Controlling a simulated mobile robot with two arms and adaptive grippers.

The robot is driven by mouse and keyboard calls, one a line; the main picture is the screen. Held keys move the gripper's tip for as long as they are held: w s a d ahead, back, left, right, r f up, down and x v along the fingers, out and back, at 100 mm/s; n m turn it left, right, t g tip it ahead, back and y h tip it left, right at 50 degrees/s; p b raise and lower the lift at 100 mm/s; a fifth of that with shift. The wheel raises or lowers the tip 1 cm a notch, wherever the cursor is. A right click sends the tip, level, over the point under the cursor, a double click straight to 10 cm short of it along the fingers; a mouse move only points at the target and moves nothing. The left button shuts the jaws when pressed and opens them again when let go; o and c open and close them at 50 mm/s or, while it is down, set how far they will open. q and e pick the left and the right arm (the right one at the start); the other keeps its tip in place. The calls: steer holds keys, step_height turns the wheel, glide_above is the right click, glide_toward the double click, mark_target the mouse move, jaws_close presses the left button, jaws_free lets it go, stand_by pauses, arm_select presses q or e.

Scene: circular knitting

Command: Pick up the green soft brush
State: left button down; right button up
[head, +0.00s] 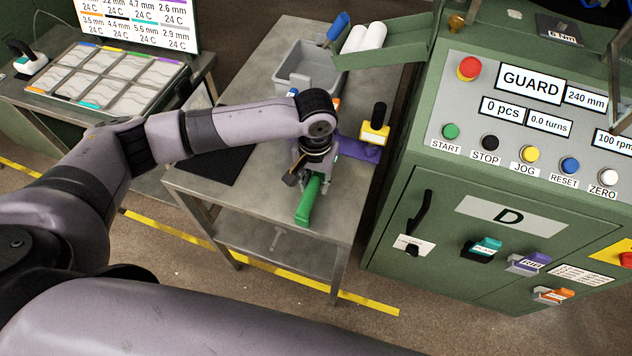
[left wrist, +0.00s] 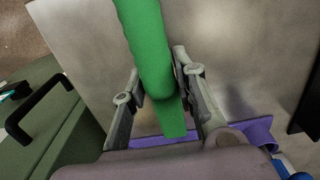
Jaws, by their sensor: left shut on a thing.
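The green soft brush (head: 308,203) is at the front part of the grey metal table, its green handle pointing towards the table's front edge. My left gripper (head: 302,168) is over the table at the brush's far end, partly hidden by my wrist. In the left wrist view, the green brush (left wrist: 148,40) runs between the two fingers of my left gripper (left wrist: 155,92), which are shut on it. The brush's bristles cannot be made out. I cannot tell whether the brush touches the table top. My right gripper is not in view.
A purple piece (head: 358,150) and a yellow block with a black knob (head: 375,130) are just right of the gripper. A grey bin (head: 297,82) stands behind. The green machine (head: 400,190) borders the table on the right. A black mat (head: 213,160) lies left.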

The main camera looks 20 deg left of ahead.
mark_target(316, 178)
arm_select(q)
steer(key=shift+r, duration=0.15)
step_height(316, 178, up, 20)
stand_by(0.8)
steer(key=c, duration=1.9)
jaws_free()
jaws_close()
